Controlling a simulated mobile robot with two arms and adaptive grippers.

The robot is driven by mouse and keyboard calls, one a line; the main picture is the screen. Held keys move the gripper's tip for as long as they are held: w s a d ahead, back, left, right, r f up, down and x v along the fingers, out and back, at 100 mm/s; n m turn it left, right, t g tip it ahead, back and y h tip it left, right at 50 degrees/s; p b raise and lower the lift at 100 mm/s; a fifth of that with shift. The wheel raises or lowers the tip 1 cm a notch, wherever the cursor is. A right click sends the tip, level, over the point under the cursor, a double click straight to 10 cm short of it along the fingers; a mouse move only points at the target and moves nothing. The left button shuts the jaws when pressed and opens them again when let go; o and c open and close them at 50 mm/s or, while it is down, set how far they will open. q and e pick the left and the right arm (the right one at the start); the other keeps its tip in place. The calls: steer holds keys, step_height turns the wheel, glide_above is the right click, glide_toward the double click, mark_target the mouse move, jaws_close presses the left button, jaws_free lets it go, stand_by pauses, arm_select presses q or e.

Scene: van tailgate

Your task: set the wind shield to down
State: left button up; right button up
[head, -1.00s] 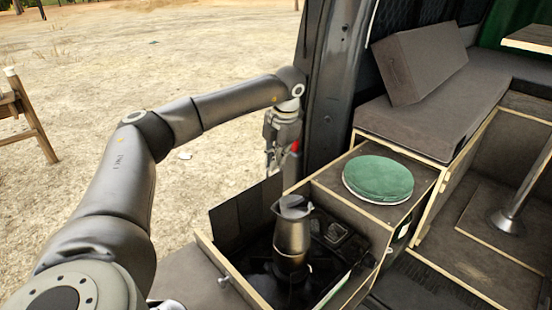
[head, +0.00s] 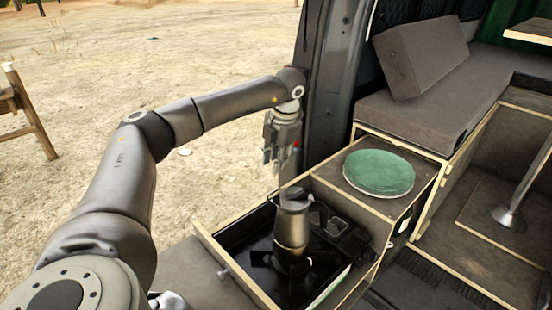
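The wind shield's dark panels no longer stand up along the far left side of the stove drawer (head: 240,284). A dark, flat surface (head: 250,234) shows inside that side; I cannot tell whether it is the folded shield. A metal pot (head: 292,226) stands upright on the dark stove (head: 338,238), hiding part of it. My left gripper (head: 278,164) points down above the drawer's far corner, behind and above the pot, apart from it. It appears empty; its finger gap is unclear. My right gripper is not in view.
The van's door pillar (head: 325,80) rises close beside my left gripper. A grey bench (head: 425,115) is at the right. Open sandy ground lies to the left.

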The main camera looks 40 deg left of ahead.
arm_select(q)
step_height(320, 180, up, 12)
steer(key=d, duration=0.2)
steer(key=shift+s+d, duration=0.15)
stand_by(0.6)
